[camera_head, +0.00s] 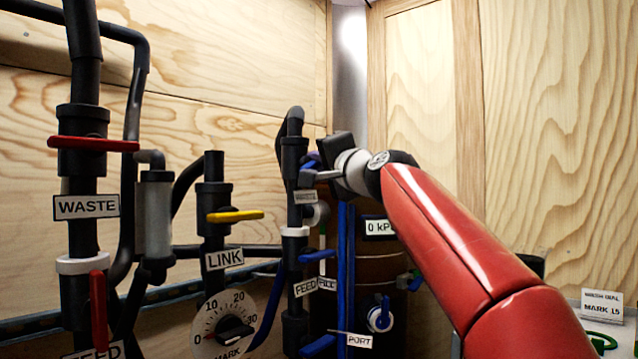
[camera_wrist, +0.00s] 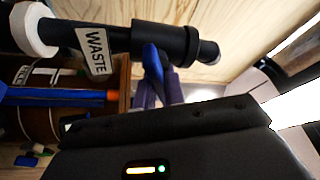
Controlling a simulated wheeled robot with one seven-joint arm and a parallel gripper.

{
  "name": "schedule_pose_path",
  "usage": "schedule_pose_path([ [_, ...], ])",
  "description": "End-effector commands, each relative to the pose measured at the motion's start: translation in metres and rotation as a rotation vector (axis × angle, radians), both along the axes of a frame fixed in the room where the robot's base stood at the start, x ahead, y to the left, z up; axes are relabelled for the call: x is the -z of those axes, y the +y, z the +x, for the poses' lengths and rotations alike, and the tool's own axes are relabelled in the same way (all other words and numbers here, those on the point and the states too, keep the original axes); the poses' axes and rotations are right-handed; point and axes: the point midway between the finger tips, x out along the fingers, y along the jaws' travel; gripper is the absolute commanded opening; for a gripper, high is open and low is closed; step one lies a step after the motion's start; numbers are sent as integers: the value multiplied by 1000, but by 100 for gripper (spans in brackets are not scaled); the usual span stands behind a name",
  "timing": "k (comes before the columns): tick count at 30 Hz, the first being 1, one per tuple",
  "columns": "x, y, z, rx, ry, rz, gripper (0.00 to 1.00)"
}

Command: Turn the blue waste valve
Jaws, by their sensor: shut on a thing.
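In the wrist view the blue handle (camera_wrist: 152,60) sticks out from the black pipe beside the WASTE label (camera_wrist: 96,50). My gripper (camera_head: 314,176) reaches in from the right, and its fingers (camera_wrist: 162,92) are shut on the blue handle. The fingers and the gripper body hide part of the handle.
Below on the same pipe is another blue handle (camera_head: 318,256) by a FEED label. Blue tubes (camera_head: 346,260) and a brown cylinder (camera_head: 380,268) stand close by on the right. A red handle (camera_head: 94,144) and yellow handle (camera_head: 235,216) are to the left. Wooden walls close the corner.

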Motion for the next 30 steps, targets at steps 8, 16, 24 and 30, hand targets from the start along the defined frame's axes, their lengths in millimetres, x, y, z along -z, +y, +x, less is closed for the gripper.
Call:
schedule_pose_path([
  [8,7,0,1,-2,-204,-159,0],
  [16,5,-1,2,-1,-404,-316,0],
  [24,3,-1,2,-2,-603,-472,0],
  [30,1,0,2,-3,-734,-574,0],
])
